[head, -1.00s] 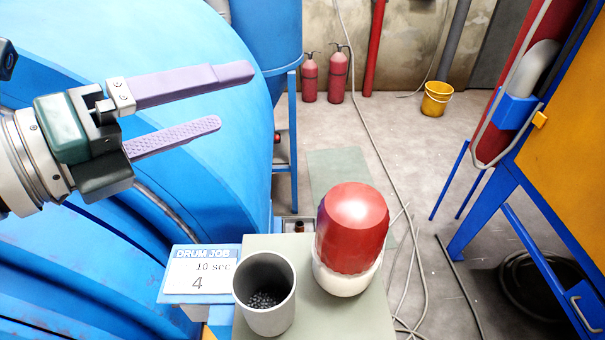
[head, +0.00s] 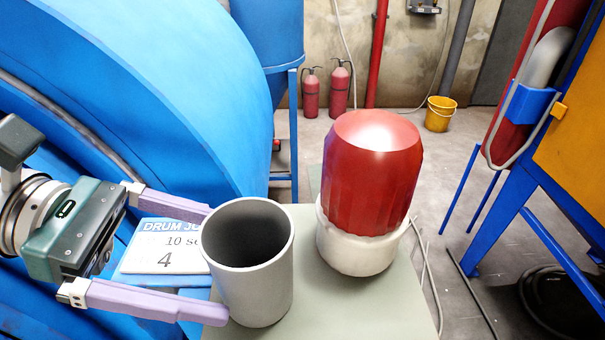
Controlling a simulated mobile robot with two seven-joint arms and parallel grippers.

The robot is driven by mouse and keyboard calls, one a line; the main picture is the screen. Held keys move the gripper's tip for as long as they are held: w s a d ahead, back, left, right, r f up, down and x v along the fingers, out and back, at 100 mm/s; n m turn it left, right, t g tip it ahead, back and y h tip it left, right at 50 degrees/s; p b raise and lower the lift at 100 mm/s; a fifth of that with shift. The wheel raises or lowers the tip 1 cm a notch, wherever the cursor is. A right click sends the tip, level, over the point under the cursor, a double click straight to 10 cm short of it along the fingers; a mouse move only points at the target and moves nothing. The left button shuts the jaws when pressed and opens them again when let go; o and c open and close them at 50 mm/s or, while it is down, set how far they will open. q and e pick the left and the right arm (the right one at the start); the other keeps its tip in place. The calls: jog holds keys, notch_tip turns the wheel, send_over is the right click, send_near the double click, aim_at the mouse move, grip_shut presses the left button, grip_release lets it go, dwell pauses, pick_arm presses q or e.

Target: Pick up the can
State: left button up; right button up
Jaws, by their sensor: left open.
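The grey open-topped can (head: 262,282) stands upright on the pale green-grey table top (head: 335,310). Its inside is shaded, and no contents show from this angle. My left gripper (head: 217,264) is open at the can's left side, with its lilac fingers pointing right. The far finger's tip reaches the can's upper left edge, and the near finger's tip overlaps its lower left edge. I cannot tell whether either finger touches it. My right gripper is not in view.
A red-topped white container (head: 370,175) stands close to the right of the can. A "DRUM JOB" card (head: 165,250) lies left of it, partly behind the fingers. A large blue drum (head: 190,90) fills the left. A yellow bucket (head: 439,114) stands on the floor behind.

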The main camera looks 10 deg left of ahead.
aim_at(254, 268)
pick_arm(q)
jog(key=p+x, duration=0.1)
jog(key=x, duration=0.3)
jog(key=shift+w+d+f, duration=0.1)
jog(key=shift+d+f, duration=0.05)
jog(key=shift+d, duration=0.15)
jog(key=c, duration=1.3)
jog(key=shift+c, duration=0.6)
